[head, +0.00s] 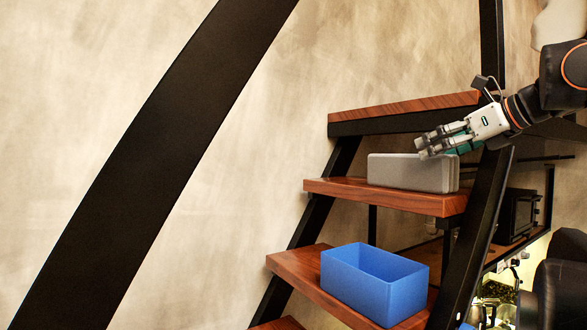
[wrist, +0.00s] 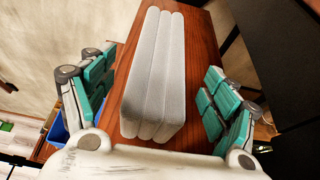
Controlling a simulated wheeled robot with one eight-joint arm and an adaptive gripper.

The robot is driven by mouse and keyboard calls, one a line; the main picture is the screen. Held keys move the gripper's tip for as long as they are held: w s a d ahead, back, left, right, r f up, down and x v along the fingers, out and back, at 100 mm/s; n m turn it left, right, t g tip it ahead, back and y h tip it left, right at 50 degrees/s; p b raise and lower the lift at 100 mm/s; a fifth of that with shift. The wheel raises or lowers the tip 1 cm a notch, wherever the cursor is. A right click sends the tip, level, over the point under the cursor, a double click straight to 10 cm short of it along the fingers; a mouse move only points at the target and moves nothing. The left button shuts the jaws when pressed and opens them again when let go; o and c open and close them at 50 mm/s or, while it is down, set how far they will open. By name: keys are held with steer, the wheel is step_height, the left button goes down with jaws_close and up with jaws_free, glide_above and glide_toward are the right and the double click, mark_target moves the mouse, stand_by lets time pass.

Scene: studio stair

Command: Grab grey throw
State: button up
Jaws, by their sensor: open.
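The grey throw (head: 408,171) is a folded, block-like bundle on a wooden stair tread (head: 385,196) in the head view. In the wrist view the throw (wrist: 157,78) shows rounded folds side by side and lies lengthwise between the fingers. My gripper (head: 424,146) is at the upper right of the throw, its fingertips close to the throw's top in the head view. In the wrist view my gripper (wrist: 152,92) is open, with teal finger pads on both sides of the throw. A gap shows on each side, and no pad visibly touches it.
A blue open box (head: 375,283) stands on the tread below. Another wooden tread (head: 405,106) is just above the throw. A black stair stringer (head: 478,235) runs along the right of the treads. A dark appliance (head: 515,215) stands behind the stair.

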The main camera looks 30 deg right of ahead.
mark_target(415, 156)
steer(key=shift+w, duration=0.5)
steer(key=p+x, duration=0.1)
steer(key=x, duration=0.4)
steer(key=shift+w, duration=0.4)
steer(key=c, duration=1.4)
